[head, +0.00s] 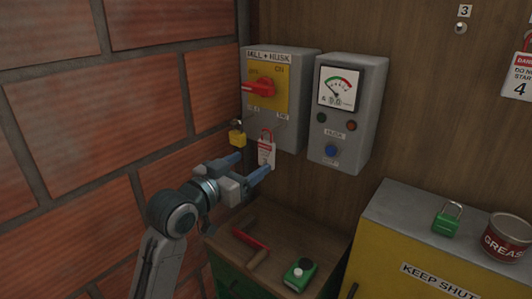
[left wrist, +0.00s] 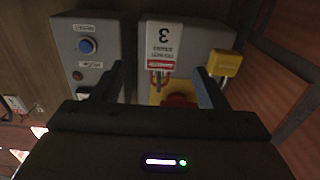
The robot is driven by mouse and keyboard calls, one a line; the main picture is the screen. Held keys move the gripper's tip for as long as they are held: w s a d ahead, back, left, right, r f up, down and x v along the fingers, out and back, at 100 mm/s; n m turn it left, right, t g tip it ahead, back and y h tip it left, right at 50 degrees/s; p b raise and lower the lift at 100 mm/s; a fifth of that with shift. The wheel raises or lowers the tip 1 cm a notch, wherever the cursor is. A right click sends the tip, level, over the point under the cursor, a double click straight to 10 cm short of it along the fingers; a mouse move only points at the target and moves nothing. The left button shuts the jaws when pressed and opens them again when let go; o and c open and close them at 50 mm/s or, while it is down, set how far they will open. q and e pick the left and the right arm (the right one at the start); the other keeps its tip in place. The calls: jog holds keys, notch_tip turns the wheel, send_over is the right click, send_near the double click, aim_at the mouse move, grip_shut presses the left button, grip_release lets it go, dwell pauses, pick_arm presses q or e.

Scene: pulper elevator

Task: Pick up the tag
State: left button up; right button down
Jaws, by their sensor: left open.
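A white tag (head: 266,153) with a red header hangs by a red shackle on the front of the switch box, below the red rotary handle. In the left wrist view the tag (left wrist: 163,45) appears upside down with a large 3. My left gripper (head: 253,164) is open in front of the box, its blue fingers pointing at the tag. In the left wrist view the tag is between the fingers (left wrist: 158,82) across the picture; no grip on it shows. Another tag (head: 521,78), marked 4, is at the right edge. My right gripper is not in view.
A yellow padlock (head: 237,138) hangs left of the tag, close to one finger. A grey meter box (head: 347,112) is to the right. Below is a wooden-topped cabinet (head: 292,232) with a red-handled tool and a green device. A brick wall (head: 90,130) is at left.

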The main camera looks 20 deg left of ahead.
aim_at(265, 153)
pick_arm(q)
jog(key=p+x, duration=0.1)
jog(key=x, duration=0.3)
jog(key=shift+w+d, duration=0.1)
jog(key=shift+w, duration=0.3)
jog(key=p+x, duration=0.2)
jog(key=x, duration=0.1)
jog(key=shift+w+r, duration=0.1)
jog(key=shift+w, duration=0.2)
jog(key=shift+w+d, duration=0.2)
jog(key=shift+w, duration=0.25)
jog(key=shift+s+a, duration=0.1)
jog(key=c, duration=1.1)
